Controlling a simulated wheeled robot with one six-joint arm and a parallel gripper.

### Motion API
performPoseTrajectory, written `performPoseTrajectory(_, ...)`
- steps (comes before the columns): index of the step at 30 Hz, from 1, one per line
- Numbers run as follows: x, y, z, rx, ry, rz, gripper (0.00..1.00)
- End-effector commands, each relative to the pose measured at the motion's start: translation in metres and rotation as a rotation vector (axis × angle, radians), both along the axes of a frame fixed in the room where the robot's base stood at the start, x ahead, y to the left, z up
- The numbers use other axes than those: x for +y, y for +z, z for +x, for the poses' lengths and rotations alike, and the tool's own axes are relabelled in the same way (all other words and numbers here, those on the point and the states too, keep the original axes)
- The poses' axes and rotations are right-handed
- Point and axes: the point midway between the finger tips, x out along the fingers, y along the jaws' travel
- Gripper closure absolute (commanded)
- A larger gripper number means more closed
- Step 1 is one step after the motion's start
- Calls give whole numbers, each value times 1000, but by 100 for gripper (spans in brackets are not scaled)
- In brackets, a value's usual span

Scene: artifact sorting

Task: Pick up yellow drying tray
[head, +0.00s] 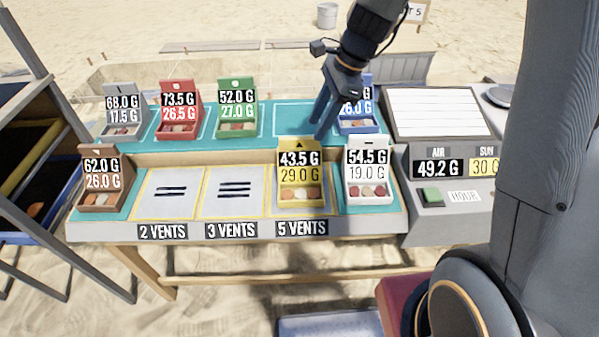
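The yellow drying tray (301,204) sits upright on the slot labelled 5 VENTS, at the front of the table. It holds several small round pieces, and its back panel reads 43.5 G and 29.0 G. My gripper (319,130) is just above and behind the tray's right side in the picture, pointing down. Its two fingers show apart with nothing between them. The gap between fingertips and tray is hard to judge.
A white tray (367,203) stands close to the right of the yellow one. A blue tray (358,126) is behind, partly hidden by my gripper. Green (236,130), red (179,130), grey (122,131) and brown (101,200) trays stand leftward. The slots for 2 and 3 vents are empty.

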Motion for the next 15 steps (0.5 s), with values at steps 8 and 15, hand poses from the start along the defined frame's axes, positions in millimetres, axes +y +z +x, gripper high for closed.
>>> performPoseTrajectory(8, 20, -15, 18, 63, -148, 53, 63)
performPoseTrajectory(15, 29, -34, 19, 62, -146, 51, 63)
